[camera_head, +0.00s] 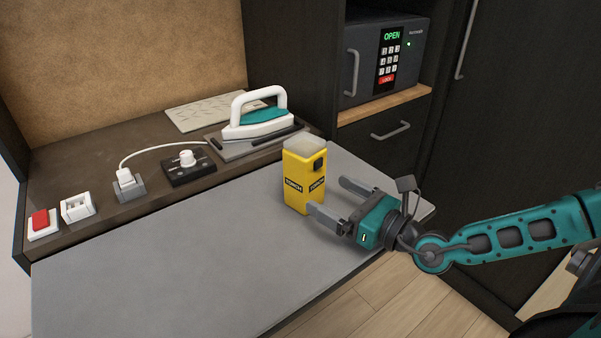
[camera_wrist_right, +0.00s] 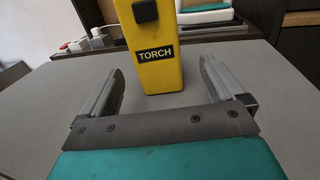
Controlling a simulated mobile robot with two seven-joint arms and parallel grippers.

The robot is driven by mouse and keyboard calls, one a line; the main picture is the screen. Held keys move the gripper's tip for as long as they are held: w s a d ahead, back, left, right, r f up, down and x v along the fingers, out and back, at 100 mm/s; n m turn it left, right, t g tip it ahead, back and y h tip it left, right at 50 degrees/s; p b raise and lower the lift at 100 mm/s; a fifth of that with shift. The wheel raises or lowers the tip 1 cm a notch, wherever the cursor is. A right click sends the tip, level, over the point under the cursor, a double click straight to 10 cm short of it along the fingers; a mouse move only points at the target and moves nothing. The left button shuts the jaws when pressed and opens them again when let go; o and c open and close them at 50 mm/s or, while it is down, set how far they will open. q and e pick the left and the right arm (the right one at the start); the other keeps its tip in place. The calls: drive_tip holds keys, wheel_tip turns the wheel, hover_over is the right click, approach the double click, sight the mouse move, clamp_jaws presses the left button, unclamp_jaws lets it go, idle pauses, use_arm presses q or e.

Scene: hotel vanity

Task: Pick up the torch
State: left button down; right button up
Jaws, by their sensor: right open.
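The yellow torch (camera_head: 303,178) stands upright on the grey table top, with a pale cap, a black button and dark TORCH labels. My right gripper (camera_head: 325,198) is open just to the right of it in the head view, fingers pointing toward it. In the right wrist view the torch (camera_wrist_right: 156,60) stands beyond the fingertips of my right gripper (camera_wrist_right: 162,75), roughly centred between them, and nothing is held. The torch's top is cut off in that view. My left gripper is not in view.
The grey table top (camera_head: 165,270) is clear left of the torch. A safe (camera_head: 365,62) stands at the back right.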

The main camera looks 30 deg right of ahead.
sight(318, 187)
drive_tip(key=x, duration=0.3)
drive_tip(key=shift+w+a, duration=0.1)
drive_tip(key=shift+w, duration=0.25)
drive_tip(key=x, duration=0.4)
drive_tip(key=shift+w+a+f+p, duration=0.15)
drive_tip(key=shift+w+a+p, duration=0.15)
drive_tip(key=shift+w+p, duration=0.1)
drive_tip(key=shift+w, duration=0.25)
drive_tip(key=shift+w+a+f, duration=0.1)
drive_tip(key=shift+w+a, duration=0.05)
drive_tip(key=shift+c, duration=0.3)
